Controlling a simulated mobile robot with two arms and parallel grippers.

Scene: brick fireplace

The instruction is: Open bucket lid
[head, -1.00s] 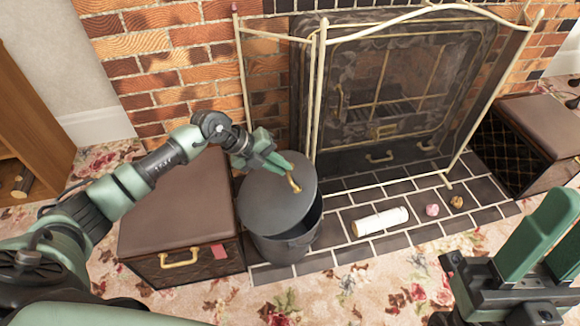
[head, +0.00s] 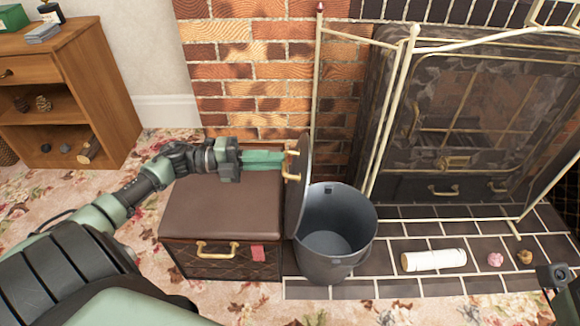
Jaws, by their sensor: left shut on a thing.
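The grey bucket (head: 335,262) stands upright on the dark tiled hearth, and I see into its empty inside. Its round grey lid (head: 303,190) stands nearly on edge at the left of the bucket's mouth, seen almost edge-on. The lid's lower part is by the left rim; whether it touches is unclear. My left gripper (head: 288,162) comes from the left over the brown chest and is shut on the lid's brass handle (head: 292,178). Only a dark part of my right gripper (head: 556,278) shows at the lower right edge; its fingers are out of view.
A brown chest (head: 222,208) stands just left of the bucket. A brass-framed fire screen (head: 388,110) stands behind it. A white roll (head: 433,260), a pink lump (head: 495,259) and a brown lump (head: 524,257) lie right on the hearth. A wooden shelf (head: 110,90) is far left.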

